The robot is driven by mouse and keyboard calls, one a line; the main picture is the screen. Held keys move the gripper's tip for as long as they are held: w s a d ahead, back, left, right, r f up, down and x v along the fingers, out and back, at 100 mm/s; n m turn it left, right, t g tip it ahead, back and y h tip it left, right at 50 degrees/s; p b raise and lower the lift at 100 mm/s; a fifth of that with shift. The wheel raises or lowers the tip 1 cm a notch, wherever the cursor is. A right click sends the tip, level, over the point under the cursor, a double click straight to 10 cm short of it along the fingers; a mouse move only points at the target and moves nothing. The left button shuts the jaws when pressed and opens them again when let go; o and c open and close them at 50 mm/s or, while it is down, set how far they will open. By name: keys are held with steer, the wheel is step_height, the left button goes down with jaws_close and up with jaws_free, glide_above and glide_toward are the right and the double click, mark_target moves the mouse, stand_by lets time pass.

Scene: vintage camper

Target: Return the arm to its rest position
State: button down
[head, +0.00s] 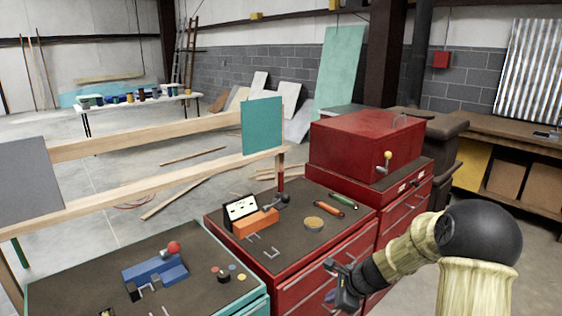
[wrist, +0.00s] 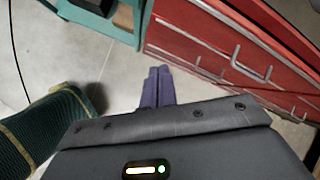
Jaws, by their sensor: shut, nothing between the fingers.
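My gripper (head: 343,286) shows at the lower right of the head view, at the end of my bent arm. It hangs in front of the red tool chest (head: 300,275), near its drawer fronts. In the wrist view the two purple-grey fingers of my gripper (wrist: 158,82) lie together, shut, with nothing between them. Below them is bare floor, with the red drawers to the right. I cannot tell the exact gap between gripper and drawers.
The red chest top holds an orange block device (head: 256,222), a round tin (head: 314,223) and handled tools. A teal cabinet (head: 240,306) with a blue device (head: 155,272) stands at left. A red box (head: 365,145) sits behind. Open floor (head: 420,285) lies around my arm.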

steer(key=s+r+n+g+h+p, duration=0.1)
steer(key=s+r+n+h+p, duration=0.1)
steer(key=s+r+n, duration=0.5)
steer(key=s+r+n+g+h+p, duration=0.1)
steer(key=s+r+n+p, duration=0.3)
steer(key=s+n, duration=0.9)
step_height(320, 180, up, 3)
steer(key=s+h, duration=0.1)
steer(key=s, duration=0.2)
steer(key=shift+h, duration=0.3)
steer(key=shift+w+d, duration=0.1)
